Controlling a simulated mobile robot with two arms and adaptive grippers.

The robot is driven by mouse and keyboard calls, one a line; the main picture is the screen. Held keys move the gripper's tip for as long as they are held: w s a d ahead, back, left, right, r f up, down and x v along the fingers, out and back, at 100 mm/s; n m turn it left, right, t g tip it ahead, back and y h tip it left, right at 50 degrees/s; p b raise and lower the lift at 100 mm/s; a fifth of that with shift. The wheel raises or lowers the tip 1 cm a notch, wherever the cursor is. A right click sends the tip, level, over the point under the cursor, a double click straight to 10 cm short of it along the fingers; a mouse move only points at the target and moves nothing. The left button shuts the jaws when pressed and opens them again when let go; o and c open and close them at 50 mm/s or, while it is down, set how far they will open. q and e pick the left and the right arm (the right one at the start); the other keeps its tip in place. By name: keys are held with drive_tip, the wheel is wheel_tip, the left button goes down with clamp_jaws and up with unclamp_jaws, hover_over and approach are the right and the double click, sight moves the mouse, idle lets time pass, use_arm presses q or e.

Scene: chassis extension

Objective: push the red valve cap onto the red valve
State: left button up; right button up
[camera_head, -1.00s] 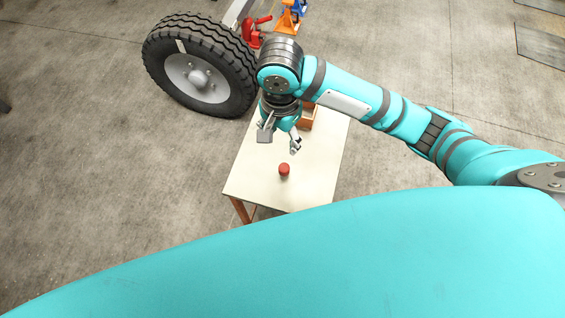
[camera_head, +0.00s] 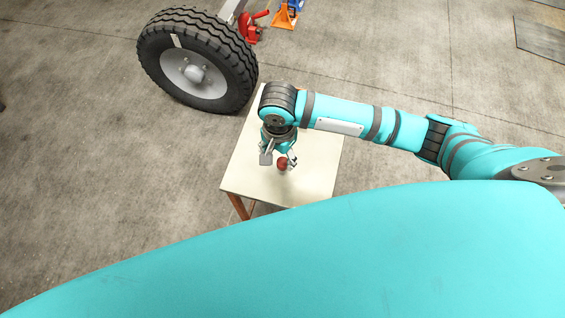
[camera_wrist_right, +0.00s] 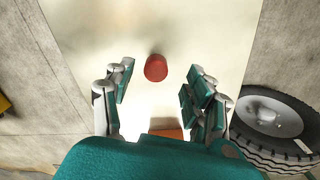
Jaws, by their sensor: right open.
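The red valve cap (camera_head: 282,163) stands on the pale table, small and rounded. It also shows in the right wrist view (camera_wrist_right: 156,68), between the two sides of my open right gripper, with visible space on both sides. My right gripper (camera_head: 279,159) is above the table at the cap, open and empty; its teal fingers (camera_wrist_right: 160,80) point down towards it. I cannot tell the exact height of the fingertips over the cap. The red valve is not recognisable in these views. My left gripper is not in view.
The table (camera_head: 310,185) is bare around the cap. An orange-brown box (camera_wrist_right: 168,133) shows behind the gripper in the wrist view. A large black tyre on a grey hub (camera_head: 197,72) stands left of the table. Red (camera_head: 250,27) and orange (camera_head: 285,17) jacks or stands are behind.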

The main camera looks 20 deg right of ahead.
sight(281, 162)
drive_tip(key=shift+d+f+b, duration=0.2)
drive_tip(key=shift+f+b, duration=0.25)
drive_tip(key=shift+f, duration=2.2)
clamp_jaws()
